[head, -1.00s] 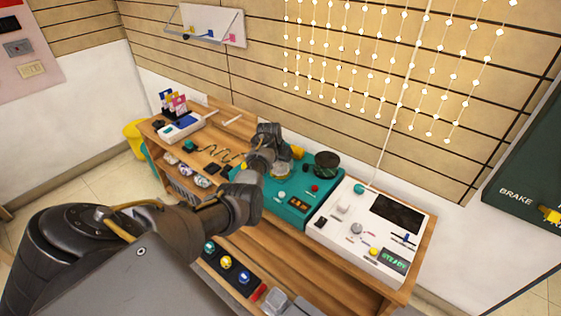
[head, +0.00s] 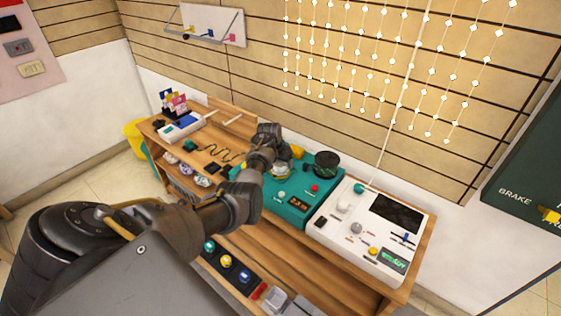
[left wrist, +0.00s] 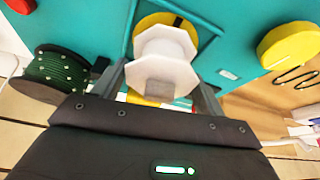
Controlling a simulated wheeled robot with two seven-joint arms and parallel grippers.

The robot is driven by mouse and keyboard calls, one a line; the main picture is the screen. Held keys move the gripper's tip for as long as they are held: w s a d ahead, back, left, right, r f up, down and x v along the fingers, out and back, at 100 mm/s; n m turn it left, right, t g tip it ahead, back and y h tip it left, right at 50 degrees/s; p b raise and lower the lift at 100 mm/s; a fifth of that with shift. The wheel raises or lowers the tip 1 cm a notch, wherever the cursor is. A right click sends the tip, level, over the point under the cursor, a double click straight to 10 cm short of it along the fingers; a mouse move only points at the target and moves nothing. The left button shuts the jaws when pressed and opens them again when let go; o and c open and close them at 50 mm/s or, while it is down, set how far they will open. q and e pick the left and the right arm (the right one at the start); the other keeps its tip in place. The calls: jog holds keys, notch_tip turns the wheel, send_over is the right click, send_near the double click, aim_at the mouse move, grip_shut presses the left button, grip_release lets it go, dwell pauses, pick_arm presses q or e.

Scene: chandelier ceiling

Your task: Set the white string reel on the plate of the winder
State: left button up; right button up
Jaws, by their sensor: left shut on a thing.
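The white string reel (left wrist: 160,60) is between the two fingers of my left gripper (left wrist: 163,85) in the left wrist view. The gripper is shut on it. A yellow round part with a dark slot (left wrist: 178,20) shows behind the reel on the teal winder (left wrist: 110,25); I cannot tell whether the reel touches it. In the head view my left gripper (head: 274,152) is over the left part of the teal winder (head: 293,207), with the reel (head: 281,170) just below it, partly hidden. My right gripper is not in view.
A dark green spool (head: 324,163) stands on the winder's back right; it also shows in the left wrist view (left wrist: 55,75). A yellow disc (left wrist: 290,45) is on the other side. A white panel (head: 350,240) adjoins the winder. A wavy dark wire (head: 220,152) lies left.

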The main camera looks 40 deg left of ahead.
pick_arm(q)
jog(key=shift+f+b, duration=0.5)
jog(key=shift+f, duration=0.25)
dwell(0.7)
jog(key=o, duration=1.1)
jog(key=shift+c, duration=1.4)
